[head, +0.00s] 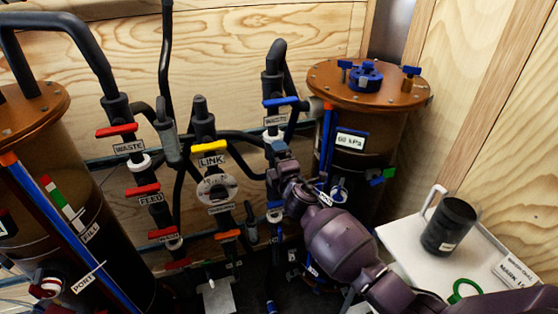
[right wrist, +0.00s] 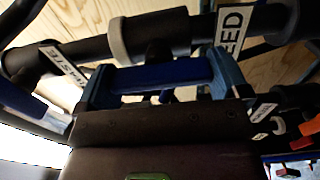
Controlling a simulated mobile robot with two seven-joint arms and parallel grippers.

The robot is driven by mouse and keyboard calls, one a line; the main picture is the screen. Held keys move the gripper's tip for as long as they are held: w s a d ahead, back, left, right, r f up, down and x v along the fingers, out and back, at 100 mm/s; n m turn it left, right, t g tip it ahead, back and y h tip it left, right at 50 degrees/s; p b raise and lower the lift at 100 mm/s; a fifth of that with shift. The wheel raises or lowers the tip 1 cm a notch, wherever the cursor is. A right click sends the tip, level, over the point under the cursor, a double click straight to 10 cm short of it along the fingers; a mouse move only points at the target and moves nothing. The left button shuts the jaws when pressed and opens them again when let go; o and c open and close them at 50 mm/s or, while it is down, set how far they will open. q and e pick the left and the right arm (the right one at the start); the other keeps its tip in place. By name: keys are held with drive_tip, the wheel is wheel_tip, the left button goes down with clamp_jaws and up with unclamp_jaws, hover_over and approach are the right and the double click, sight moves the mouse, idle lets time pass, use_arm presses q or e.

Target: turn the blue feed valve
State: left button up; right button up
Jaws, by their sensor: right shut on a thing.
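The blue feed valve's handle (right wrist: 160,74) is a blue bar across a dark pipe, close to a FEED label (right wrist: 236,28) in the right wrist view. My right gripper (right wrist: 163,80) is shut on this bar, with one finger at each end of it. In the head view my right gripper (head: 280,163) reaches in from the lower right to the blue-handled pipe column, below the blue waste handle (head: 281,102). It hides most of the feed valve there. My left gripper is not in view.
The right brown tank (head: 372,93) with a pressure display (head: 351,140) stands just behind my right arm. Red-handled valves (head: 142,191) and a yellow link handle (head: 208,146) are to the left. A white table (head: 400,236) with a black cup (head: 449,225) is at right.

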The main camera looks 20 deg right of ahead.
idle(0.5)
drive_tip(key=o, duration=0.6)
drive_tip(key=shift+c, duration=0.2)
drive_tip(key=shift+s, duration=0.15)
drive_tip(key=s, duration=1)
drive_tip(key=shift+s+d+p, duration=0.2)
drive_tip(key=shift+s+p, duration=0.1)
drive_tip(key=shift+s, duration=0.05)
